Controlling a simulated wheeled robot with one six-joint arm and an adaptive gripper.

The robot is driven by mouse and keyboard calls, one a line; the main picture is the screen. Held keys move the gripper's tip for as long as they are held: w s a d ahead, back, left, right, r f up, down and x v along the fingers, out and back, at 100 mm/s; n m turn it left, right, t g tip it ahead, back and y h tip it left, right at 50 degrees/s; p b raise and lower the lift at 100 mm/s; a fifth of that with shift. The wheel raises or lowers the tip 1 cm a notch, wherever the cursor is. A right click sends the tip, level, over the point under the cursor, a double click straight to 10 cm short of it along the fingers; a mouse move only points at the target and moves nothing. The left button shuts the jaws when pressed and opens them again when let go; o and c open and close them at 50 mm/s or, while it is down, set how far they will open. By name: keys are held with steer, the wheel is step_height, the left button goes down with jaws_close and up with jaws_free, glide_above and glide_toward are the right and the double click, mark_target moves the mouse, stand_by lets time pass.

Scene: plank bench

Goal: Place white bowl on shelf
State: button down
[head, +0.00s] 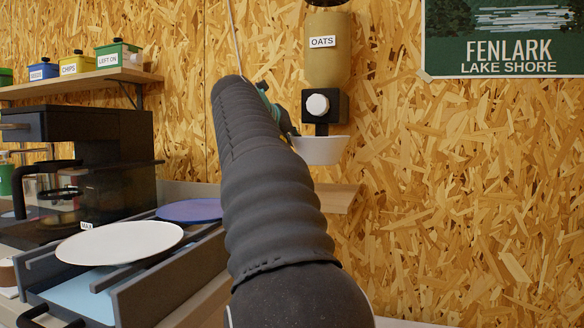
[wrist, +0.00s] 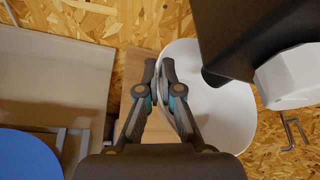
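The white bowl (head: 322,151) is upright just under the black outlet of the oats dispenser (head: 322,62). In the wrist view the bowl (wrist: 232,122) is seen from above, partly hidden by the dispenser. My gripper (wrist: 159,68) has its fingertips close together on the bowl's left rim, one on each side of the wall. In the head view my arm hides most of the gripper. A small wooden shelf (head: 338,196) is on the wall below the bowl, with a gap between them in the picture. Another wooden shelf (head: 88,79) is at the upper left.
The upper-left shelf holds labelled tins, among them a green one (head: 118,56) and a yellow one (head: 79,65). A black coffee machine (head: 110,140) stands below it. A rack holds a white plate (head: 120,243) and a blue plate (head: 190,211). A poster (head: 505,40) hangs right.

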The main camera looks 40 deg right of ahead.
steer(key=shift+w+d+f+b, duration=0.15)
steer(key=shift+f+b, duration=0.5)
steer(key=shift+f, duration=1.1)
steer(key=shift+d+f+b, duration=0.15)
steer(key=shift+f+b, duration=0.5)
steer(key=shift+f, duration=1.05)
steer(key=shift+f, duration=0.2)
steer(key=c, duration=1.3)
jaws_free()
steer(key=shift+r, duration=0.1)
steer(key=shift+a+r, duration=0.15)
steer(key=shift+a, duration=0.1)
steer(key=v, duration=1.1)
steer(key=shift+a+p, duration=0.2)
steer(key=shift+p, duration=0.15)
